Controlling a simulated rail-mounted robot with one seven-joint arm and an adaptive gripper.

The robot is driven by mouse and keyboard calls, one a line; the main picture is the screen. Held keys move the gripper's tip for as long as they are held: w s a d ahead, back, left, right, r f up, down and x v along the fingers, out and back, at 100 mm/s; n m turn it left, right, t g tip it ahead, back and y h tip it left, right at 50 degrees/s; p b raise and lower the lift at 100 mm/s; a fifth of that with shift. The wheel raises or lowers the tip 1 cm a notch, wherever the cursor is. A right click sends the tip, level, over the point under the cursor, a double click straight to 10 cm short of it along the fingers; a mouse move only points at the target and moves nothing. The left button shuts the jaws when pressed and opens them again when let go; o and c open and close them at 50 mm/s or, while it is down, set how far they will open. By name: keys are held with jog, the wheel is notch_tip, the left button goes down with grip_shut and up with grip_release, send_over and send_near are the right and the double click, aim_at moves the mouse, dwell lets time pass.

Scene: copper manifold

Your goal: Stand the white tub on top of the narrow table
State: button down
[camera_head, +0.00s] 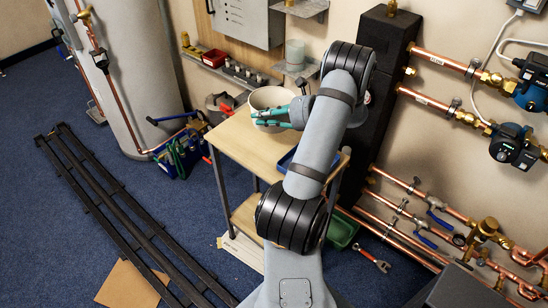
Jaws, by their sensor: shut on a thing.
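The white tub (268,97) is upright at the back of the narrow table (240,140), a small wooden-topped stand with a lower shelf. My gripper (268,118) has teal fingers and reaches in from the right. It is shut on the white tub at its near side. From this view I cannot tell whether the tub's base touches the tabletop or hangs just above it. My arm hides the right part of the table.
A blue tray (286,160) lies on the table's right part, partly behind my arm. Wall shelves (218,70) and copper pipes (440,108) stand close behind and to the right. A tool bag (180,150) is left of the table. The tabletop's front left is clear.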

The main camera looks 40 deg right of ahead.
jog(key=shift+m+h, duration=0.3)
jog(key=shift+h, duration=0.3)
jog(key=d, duration=0.1)
jog(key=d+b, duration=0.1)
jog(key=d, duration=0.2)
jog(key=shift+w+d+r, duration=0.25)
jog(key=shift+w+r, duration=0.05)
jog(key=shift+w, duration=0.05)
jog(key=shift+w+a+f, duration=0.1)
jog(key=shift+w+a, duration=0.05)
jog(key=shift+w, duration=0.2)
jog(key=w+a+f+p, duration=0.2)
jog(key=w+a+f, duration=0.4)
jog(key=w, duration=0.3)
send_over(241, 144)
jog(key=shift+f+p, duration=0.45)
jog(key=shift+f, duration=1.8)
jog(key=shift+s, duration=0.1)
jog(key=c, duration=1.8)
grip_release()
jog(key=shift+o, duration=0.6)
